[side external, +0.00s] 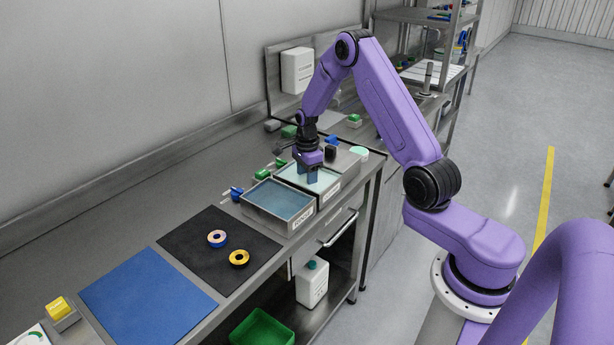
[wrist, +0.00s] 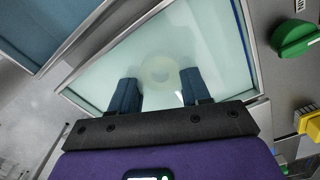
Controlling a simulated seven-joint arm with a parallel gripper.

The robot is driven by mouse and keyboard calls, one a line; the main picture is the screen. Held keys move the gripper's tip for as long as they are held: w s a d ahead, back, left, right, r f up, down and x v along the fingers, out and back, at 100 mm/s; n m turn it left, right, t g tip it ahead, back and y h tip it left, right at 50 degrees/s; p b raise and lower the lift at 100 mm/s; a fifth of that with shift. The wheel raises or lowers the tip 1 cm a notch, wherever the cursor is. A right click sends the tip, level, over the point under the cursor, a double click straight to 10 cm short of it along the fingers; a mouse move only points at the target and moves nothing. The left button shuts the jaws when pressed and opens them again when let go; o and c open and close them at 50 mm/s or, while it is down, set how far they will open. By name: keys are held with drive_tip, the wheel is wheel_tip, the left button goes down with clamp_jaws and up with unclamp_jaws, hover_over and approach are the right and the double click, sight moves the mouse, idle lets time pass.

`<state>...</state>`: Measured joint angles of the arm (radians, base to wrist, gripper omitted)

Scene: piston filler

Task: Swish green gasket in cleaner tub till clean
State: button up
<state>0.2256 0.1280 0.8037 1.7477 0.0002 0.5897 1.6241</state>
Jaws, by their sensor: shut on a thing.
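My gripper (side external: 311,177) points down into the cleaner tub (side external: 331,192), a metal tub of pale, cloudy liquid. In the wrist view my two blue fingers (wrist: 158,82) reach into the liquid, apart from each other. A faint pale yellow-green ring, the gasket (wrist: 158,70), shows blurred between the fingertips, under the liquid. My gripper is shut on it. The cloudy liquid hides its edges and where the fingers touch it, so I cannot tell how clean it is. In the side view the gasket is hidden.
A tub labelled RINSE (side external: 303,222), with bluish liquid, stands next to the cleaner tub. Two rings, one whitish (side external: 217,238) and one yellow (side external: 239,258), lie on a black mat (side external: 195,247). A blue mat (side external: 148,293) lies beyond. Green-handled valves (side external: 263,173) stand behind the tubs.

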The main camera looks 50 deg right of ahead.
idle(0.4)
drive_tip(key=shift+r, duration=0.9)
drive_tip(key=shift+f, duration=0.2)
drive_tip(key=shift+f, duration=0.75)
drive_tip(key=shift+r, duration=0.2)
drive_tip(key=shift+r, duration=0.75)
drive_tip(key=shift+f, duration=0.15)
drive_tip(key=shift+f, duration=0.8)
drive_tip(key=shift+r, duration=0.15)
